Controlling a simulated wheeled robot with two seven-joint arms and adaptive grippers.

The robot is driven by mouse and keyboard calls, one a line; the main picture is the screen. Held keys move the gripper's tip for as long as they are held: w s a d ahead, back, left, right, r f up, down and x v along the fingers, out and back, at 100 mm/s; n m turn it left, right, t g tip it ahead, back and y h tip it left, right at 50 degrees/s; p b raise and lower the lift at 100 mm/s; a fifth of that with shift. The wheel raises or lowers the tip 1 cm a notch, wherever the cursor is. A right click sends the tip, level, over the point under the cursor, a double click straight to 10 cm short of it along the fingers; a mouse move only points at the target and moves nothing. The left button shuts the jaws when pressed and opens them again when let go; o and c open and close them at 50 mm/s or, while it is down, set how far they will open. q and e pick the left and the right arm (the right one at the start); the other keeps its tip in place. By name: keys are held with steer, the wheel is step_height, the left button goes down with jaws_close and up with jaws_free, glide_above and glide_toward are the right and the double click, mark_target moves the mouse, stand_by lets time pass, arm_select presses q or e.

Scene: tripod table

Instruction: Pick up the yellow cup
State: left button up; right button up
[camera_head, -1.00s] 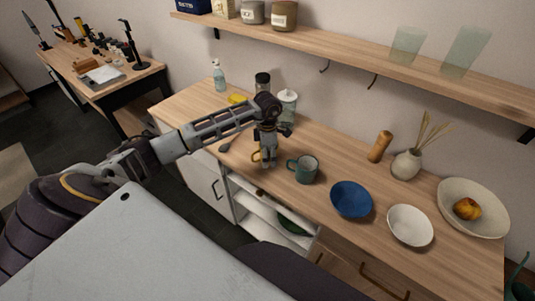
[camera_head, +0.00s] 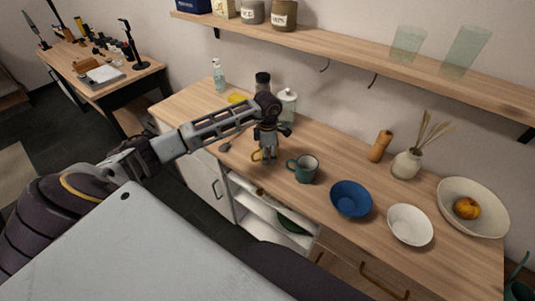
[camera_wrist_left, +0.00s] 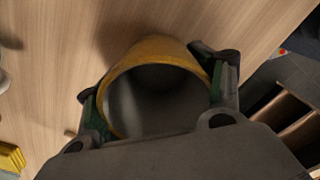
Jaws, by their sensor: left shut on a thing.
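The yellow cup (camera_wrist_left: 152,50) is between the fingers of my left gripper (camera_wrist_left: 160,92) in the left wrist view, its round rim and dark inside facing the camera. One finger presses on each side of it. In the head view my left gripper (camera_head: 268,154) points down over the wooden counter. I cannot tell whether the cup touches the counter. My right gripper is not in view.
A teal mug (camera_head: 306,170) stands close on the right, with a blue bowl (camera_head: 351,200) and a white bowl (camera_head: 409,226) beyond. A glass jar (camera_head: 287,106) and a yellow sponge (camera_head: 238,99) are behind. A shelf (camera_head: 350,57) runs above the counter (camera_head: 335,150).

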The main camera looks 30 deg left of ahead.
arm_select(q)
steer(key=shift+w+r, duration=0.1)
steer(key=shift+r, duration=0.7)
step_height(320, 180, up, 8)
steer(key=b, duration=0.1)
steer(key=shift+r, duration=0.2)
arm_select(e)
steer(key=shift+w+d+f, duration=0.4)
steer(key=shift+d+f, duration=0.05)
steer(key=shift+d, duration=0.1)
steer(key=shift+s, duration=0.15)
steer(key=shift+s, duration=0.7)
